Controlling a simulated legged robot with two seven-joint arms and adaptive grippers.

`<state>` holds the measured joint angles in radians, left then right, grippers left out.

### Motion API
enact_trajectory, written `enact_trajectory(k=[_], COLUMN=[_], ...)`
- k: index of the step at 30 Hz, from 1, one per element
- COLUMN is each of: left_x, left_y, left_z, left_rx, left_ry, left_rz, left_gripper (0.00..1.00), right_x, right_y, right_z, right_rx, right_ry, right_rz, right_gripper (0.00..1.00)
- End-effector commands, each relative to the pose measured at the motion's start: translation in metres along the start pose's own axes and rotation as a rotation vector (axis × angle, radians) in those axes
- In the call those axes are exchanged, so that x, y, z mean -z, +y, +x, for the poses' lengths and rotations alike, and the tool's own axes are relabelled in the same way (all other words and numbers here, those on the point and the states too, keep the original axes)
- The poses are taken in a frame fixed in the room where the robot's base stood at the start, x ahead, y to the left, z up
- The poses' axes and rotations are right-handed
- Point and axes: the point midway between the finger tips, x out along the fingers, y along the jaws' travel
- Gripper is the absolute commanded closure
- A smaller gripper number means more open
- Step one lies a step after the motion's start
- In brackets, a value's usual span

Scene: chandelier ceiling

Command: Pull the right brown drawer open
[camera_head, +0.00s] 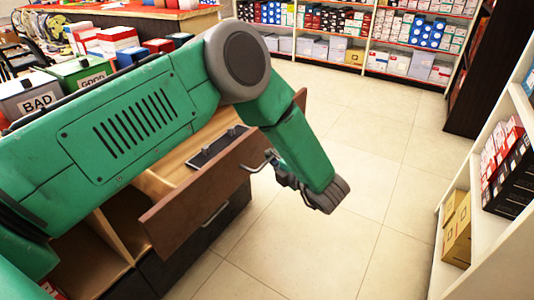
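The brown drawer (190,205) stands pulled out from the cabinet, its front panel slanting across the middle of the camera_head view. Its inside shows, with a flat dark item (217,146) lying in it. A metal handle (258,164) sticks out from the front panel. My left gripper (277,166) is at the outer side of this handle, its dark fingers close to or touching it. Whether the fingers are closed round the handle I cannot tell. My green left arm hides much of the cabinet and part of the drawer. My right gripper is not in view.
Below the drawer is a dark front with its own handle (214,214). Open tile floor (340,240) lies in front of the drawer. White shelves (480,245) with boxes stand at right. Bins marked BAD (38,103) and GOOD (92,80) stand at left.

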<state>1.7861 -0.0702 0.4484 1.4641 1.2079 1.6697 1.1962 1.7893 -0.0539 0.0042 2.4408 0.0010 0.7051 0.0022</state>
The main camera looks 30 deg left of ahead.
Motion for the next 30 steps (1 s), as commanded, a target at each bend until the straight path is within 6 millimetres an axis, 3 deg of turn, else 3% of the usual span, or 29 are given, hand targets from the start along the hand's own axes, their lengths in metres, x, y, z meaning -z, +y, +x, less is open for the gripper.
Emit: enact_trajectory(k=[7, 9, 10, 22, 30], left_x=[0.004, 0.003, 0.003, 0.0, 0.001], left_y=[-0.003, -0.003, -0.002, 0.001, 0.0], left_z=[0.004, 0.003, 0.003, -0.007, -0.056], left_rx=[0.008, 0.007, 0.006, -0.002, 0.002], left_ry=[0.004, 0.004, 0.004, 0.0, -0.002], left_rz=[0.001, 0.002, 0.002, -0.001, -0.001], left_gripper=[1.0, 0.72, 0.7, 0.7, 0.7], right_x=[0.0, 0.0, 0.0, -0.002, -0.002], right_y=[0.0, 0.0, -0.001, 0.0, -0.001], right_z=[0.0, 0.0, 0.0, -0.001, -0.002], right_rx=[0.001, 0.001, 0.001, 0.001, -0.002], right_ry=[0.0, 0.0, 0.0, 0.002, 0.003], right_rz=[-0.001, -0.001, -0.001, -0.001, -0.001], right_gripper=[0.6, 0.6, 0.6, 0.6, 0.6])
